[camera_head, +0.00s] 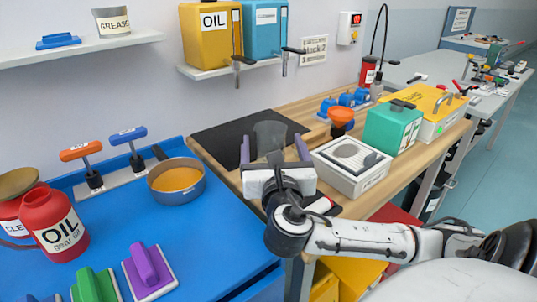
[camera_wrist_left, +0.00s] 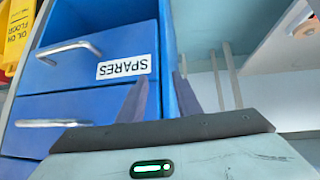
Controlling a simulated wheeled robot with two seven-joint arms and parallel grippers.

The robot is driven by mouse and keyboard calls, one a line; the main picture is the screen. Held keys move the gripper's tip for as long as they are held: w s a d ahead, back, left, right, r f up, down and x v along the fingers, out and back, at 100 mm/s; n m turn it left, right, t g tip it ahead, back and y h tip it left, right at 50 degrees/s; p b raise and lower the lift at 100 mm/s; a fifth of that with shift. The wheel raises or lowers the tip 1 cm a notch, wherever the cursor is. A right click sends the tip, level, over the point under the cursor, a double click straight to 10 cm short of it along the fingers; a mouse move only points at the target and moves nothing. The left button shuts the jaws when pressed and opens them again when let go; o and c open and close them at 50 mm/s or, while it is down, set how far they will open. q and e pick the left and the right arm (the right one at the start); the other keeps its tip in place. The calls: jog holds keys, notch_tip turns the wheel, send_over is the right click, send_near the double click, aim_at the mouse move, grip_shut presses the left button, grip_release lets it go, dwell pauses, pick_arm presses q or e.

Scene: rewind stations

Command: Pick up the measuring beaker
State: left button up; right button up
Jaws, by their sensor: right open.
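The measuring beaker (camera_head: 270,134) looks like a translucent grey cup. It stands upright on the black mat (camera_head: 222,138) at the back of the wooden bench in the head view. My right gripper (camera_head: 272,150) is open, with its two purple fingers apart on the left and right of the beaker in the picture. The gripper's body covers the beaker's lower part, and I cannot tell whether the fingers touch it. My left gripper (camera_wrist_left: 161,80) shows only in the left wrist view, with an empty gap between its fingers, in front of blue drawers (camera_wrist_left: 90,70) labelled SPARES.
A white device (camera_head: 350,170) stands close right of my right gripper. Left, a blue worktop (camera_head: 215,225) holds a pan (camera_head: 176,182) and a red oil jug (camera_head: 52,225). Shelves hang above.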

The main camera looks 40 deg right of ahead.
aim_at(270, 124)
jog(key=x, duration=0.7)
jog(key=shift+w+d+f, duration=0.15)
jog(key=shift+d, duration=0.1)
jog(key=c, duration=1.4)
